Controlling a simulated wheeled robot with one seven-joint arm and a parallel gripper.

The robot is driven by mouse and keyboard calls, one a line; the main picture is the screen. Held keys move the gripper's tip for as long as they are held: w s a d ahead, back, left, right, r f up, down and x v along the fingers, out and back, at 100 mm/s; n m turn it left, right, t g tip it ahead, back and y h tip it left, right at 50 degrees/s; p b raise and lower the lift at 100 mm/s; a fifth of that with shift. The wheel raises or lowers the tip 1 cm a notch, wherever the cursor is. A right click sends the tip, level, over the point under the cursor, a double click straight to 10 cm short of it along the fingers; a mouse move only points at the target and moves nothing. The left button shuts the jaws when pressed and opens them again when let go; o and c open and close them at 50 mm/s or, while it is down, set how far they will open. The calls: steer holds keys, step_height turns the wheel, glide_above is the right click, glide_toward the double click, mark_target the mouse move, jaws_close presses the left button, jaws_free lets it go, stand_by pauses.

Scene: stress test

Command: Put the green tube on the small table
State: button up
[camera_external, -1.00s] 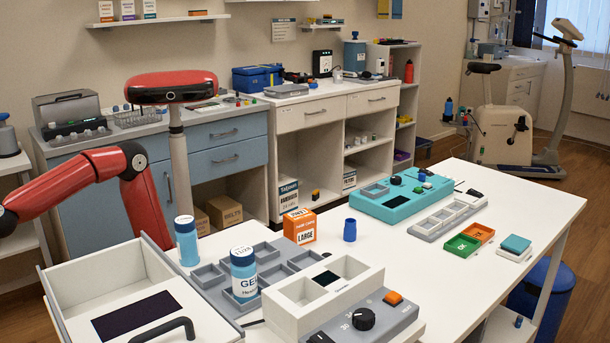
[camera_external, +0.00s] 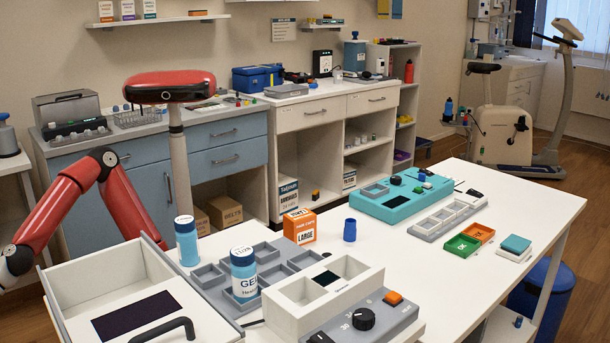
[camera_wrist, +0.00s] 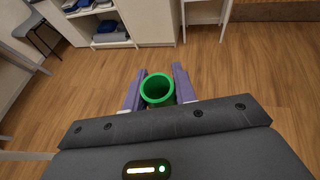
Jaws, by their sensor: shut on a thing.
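The green tube (camera_wrist: 157,89) shows in the wrist view as an open round rim between the two purple fingers of my gripper (camera_wrist: 157,92). My gripper is shut on the tube and holds it above the wooden floor. In the external view my red arm is at the left, bent down, and its gripper end and the tube are out of the picture. I cannot tell which piece of furniture is the small table.
The large white table (camera_external: 470,260) carries an open drawer box (camera_external: 80,285), blue bottles, a grey tray (camera_external: 215,275) and a teal device (camera_external: 372,208). Shelving (camera_wrist: 150,22) and a chair (camera_wrist: 35,35) stand beyond my gripper. Wooden floor around it is clear.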

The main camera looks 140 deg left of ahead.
steer(key=s+f+m+g, duration=0.1)
steer(key=s+f, duration=0.3)
steer(key=f, duration=0.1)
steer(key=shift+a+g+h, duration=0.3)
steer(key=shift+a, duration=0.15)
